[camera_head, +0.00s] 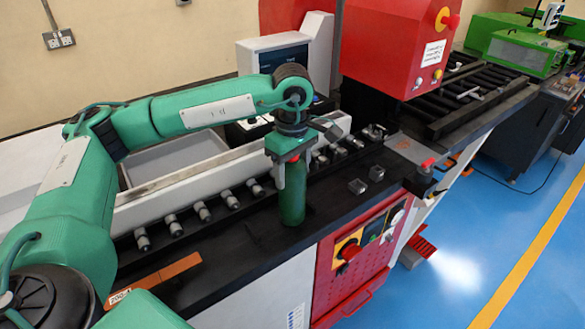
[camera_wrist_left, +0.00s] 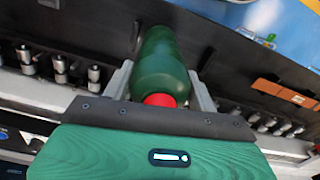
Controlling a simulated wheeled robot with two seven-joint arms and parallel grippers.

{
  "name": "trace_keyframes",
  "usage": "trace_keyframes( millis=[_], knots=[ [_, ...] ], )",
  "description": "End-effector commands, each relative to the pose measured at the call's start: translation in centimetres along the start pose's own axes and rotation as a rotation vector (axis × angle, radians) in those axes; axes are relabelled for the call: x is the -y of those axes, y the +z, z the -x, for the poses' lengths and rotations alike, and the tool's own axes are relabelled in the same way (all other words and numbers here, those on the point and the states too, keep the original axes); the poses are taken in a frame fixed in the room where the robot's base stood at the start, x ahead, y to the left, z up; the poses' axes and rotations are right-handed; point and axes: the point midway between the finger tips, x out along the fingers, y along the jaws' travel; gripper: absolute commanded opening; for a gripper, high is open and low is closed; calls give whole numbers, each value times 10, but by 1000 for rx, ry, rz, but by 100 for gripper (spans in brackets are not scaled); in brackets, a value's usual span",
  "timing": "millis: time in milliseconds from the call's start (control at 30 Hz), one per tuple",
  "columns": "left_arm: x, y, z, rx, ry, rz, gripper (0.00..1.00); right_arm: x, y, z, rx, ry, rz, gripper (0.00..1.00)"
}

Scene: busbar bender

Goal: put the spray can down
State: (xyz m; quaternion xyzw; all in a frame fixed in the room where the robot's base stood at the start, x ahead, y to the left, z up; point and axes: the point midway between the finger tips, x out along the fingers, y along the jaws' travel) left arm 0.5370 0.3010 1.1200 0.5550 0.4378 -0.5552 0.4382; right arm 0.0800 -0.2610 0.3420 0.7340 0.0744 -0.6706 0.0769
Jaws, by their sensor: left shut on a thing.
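The spray can (camera_head: 293,196) is a green cylinder with a red top, upright at the front part of the black machine bed (camera_head: 248,237). Its base looks to be at or very near the bed surface; I cannot tell if it touches. My left gripper (camera_head: 287,165) is shut on the can's upper part from above. In the left wrist view the green can (camera_wrist_left: 160,60) with its red cap sits between the two grey fingers (camera_wrist_left: 160,85). My right gripper is not in view.
Several metal rollers (camera_head: 203,211) line the bed behind the can. A red machine head (camera_head: 395,45) and a monitor (camera_head: 282,58) stand behind.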

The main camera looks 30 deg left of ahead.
Motion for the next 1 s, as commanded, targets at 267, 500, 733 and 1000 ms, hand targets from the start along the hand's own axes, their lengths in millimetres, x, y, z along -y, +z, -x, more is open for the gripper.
trace_keyframes(
  millis=[267, 500, 733, 1000],
  knots=[
    [0, 0, -2, 0, -1, 0, 80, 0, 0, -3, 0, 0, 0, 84],
    [0, 0, -1, 0, -1, 0, 80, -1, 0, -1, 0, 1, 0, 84],
    [-1, 0, 24, 0, 4, -1, 80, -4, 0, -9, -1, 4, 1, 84],
    [-1, 0, 87, 0, 4, 0, 80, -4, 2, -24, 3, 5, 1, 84]
  ],
)
